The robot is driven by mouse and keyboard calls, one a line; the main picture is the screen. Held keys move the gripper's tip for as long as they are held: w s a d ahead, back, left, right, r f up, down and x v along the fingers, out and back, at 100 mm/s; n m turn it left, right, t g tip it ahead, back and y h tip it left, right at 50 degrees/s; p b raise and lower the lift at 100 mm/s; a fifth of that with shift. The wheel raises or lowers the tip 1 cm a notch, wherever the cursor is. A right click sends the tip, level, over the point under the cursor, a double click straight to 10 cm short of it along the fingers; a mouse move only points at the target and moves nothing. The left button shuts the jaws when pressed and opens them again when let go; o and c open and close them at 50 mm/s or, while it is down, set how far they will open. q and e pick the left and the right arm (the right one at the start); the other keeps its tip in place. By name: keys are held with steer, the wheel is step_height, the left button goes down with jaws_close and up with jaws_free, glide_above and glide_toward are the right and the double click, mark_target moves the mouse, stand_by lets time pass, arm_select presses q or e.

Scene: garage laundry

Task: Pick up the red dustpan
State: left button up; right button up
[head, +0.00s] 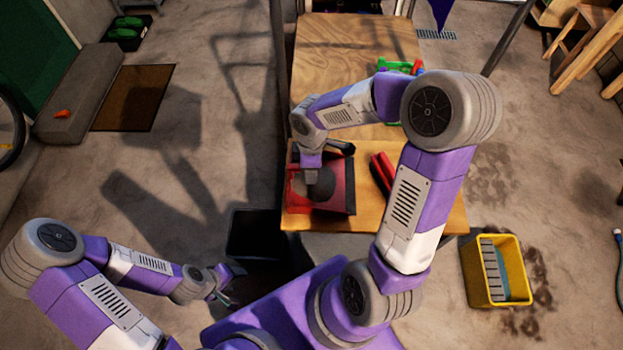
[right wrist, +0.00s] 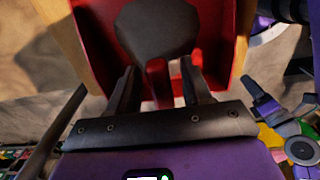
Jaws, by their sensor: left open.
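The red dustpan (head: 343,197) lies on the near part of the wooden bench, close to its left edge. My right gripper (head: 303,182) reaches down at the dustpan's left side, partly hidden by its own hand. In the right wrist view the dustpan (right wrist: 228,50) fills the upper middle, and a narrow red part stands between the two separated fingers of my right gripper (right wrist: 158,86), with gaps beside it. A dark rounded shape on the pan is unclear. My left gripper (head: 232,285) is open and empty, low over the floor, away from the dustpan.
The wooden bench (head: 385,213) also holds a red and black object (head: 382,170) right of the dustpan and a green item (head: 394,66) farther back. A black bin (head: 254,234) stands at left and a yellow bucket (head: 497,271) at right. Floor at left is mostly clear.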

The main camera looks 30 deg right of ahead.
jaws_close()
